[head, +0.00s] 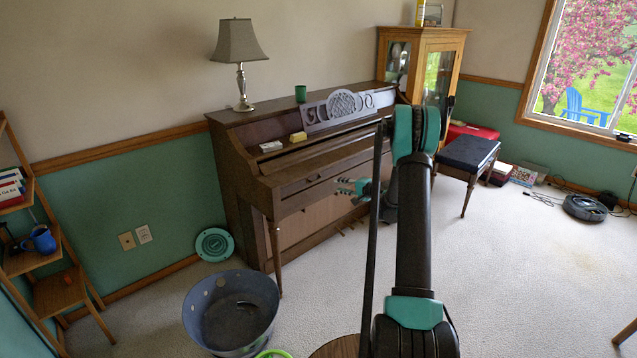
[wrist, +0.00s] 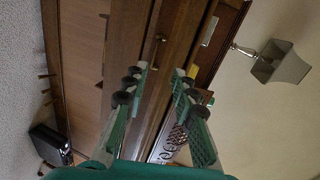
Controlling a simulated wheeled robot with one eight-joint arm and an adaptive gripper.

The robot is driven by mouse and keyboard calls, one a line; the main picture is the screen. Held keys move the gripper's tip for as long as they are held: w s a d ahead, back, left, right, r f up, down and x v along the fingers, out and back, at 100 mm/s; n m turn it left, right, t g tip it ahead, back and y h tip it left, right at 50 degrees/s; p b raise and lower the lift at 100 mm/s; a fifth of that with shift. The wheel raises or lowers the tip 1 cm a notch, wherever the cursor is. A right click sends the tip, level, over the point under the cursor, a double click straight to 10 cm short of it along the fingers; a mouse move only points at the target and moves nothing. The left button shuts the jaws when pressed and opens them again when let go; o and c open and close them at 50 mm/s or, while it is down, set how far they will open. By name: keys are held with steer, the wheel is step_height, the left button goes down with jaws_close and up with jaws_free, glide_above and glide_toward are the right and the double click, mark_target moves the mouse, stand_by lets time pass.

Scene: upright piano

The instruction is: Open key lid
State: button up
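The brown upright piano (head: 235,160) stands against the wall. Its key lid (head: 325,172) looks closed over the keyboard, with a small round knob visible on its front. In the wrist view, the lid front (wrist: 172,25) and a knob (wrist: 160,38) show sideways beyond my fingertips. My gripper (head: 347,187) is in front of the piano, just below the lid's level. Its two fingers stand apart with nothing between them, as the wrist view (wrist: 158,85) shows. I see no contact with the lid. My arm hides the piano's right part in the head view.
On the piano are a lamp (head: 240,60), a green cup (head: 300,93), a yellow block (head: 298,137) and a white item (head: 271,146). A metal tub (head: 232,310) stands at front left. A bench (head: 468,153) is at right. The carpet right of my arm is mostly clear.

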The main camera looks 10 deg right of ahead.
steer(key=w+a+f, duration=0.2)
steer(key=w+a, duration=0.2)
steer(key=w, duration=0.3)
steer(key=w+a+f+m, duration=0.1)
steer(key=w+a+f, duration=0.2)
steer(key=w, duration=0.5)
steer(key=shift+w+a+f+t, duration=0.3)
steer(key=shift+a+f+t, duration=0.1)
steer(key=shift+a, duration=0.2)
jaws_close()
